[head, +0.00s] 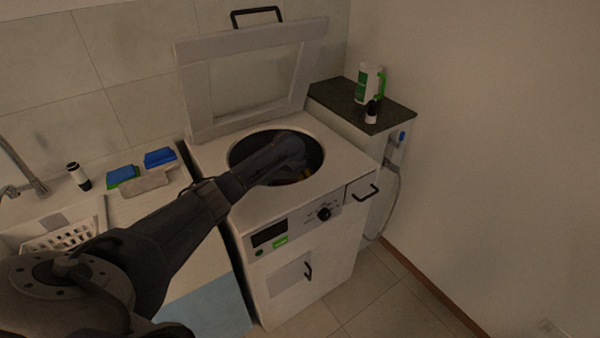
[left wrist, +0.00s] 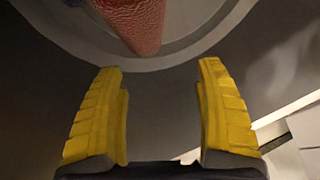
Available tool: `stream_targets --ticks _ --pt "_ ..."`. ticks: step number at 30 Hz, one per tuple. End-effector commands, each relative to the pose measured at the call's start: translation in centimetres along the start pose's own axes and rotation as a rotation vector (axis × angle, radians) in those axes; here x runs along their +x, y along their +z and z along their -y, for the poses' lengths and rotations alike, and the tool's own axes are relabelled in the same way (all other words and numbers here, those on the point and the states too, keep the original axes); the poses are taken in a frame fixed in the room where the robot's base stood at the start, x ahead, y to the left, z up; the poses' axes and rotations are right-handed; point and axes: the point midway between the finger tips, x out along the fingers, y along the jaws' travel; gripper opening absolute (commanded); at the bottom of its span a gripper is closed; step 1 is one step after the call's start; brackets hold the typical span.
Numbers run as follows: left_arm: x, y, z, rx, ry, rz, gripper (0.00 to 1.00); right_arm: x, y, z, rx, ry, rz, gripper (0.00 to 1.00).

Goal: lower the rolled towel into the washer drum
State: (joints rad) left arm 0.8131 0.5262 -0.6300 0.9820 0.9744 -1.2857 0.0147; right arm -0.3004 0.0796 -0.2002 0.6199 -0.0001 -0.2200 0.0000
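The white top-loading washer (head: 310,190) stands with its lid (head: 250,75) raised. My left arm reaches over it, and my left gripper (head: 304,174) is down at the round drum opening (head: 240,150), mostly hidden by its own wrist in the head view. In the left wrist view, the yellow fingers of my left gripper (left wrist: 160,68) are wide apart with nothing between them. A red, textured roll, apparently the towel (left wrist: 138,20), shows beyond the fingertips against the grey round drum (left wrist: 185,45), apart from the fingers. My right gripper is not in view.
A dark-topped cabinet (head: 345,98) right of the washer holds a white-and-green bottle (head: 368,85) and a small dark-and-white bottle (head: 372,111).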

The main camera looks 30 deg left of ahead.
Motion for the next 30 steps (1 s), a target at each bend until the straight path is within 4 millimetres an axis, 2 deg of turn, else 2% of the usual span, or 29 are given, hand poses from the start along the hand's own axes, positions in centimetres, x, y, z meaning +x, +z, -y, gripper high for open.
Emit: stream_targets --ticks 11,17,30 --pt "-0.7 0.0 0.1 0.0 0.0 -0.001 0.71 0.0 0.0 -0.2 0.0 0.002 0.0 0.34" --pt "-3.0 0.0 0.1 0.003 -0.001 -0.002 0.71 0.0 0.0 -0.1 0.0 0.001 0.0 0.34" --pt "-9.4 0.0 0.1 0.002 -0.002 -0.002 0.71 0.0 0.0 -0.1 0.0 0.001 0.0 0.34"
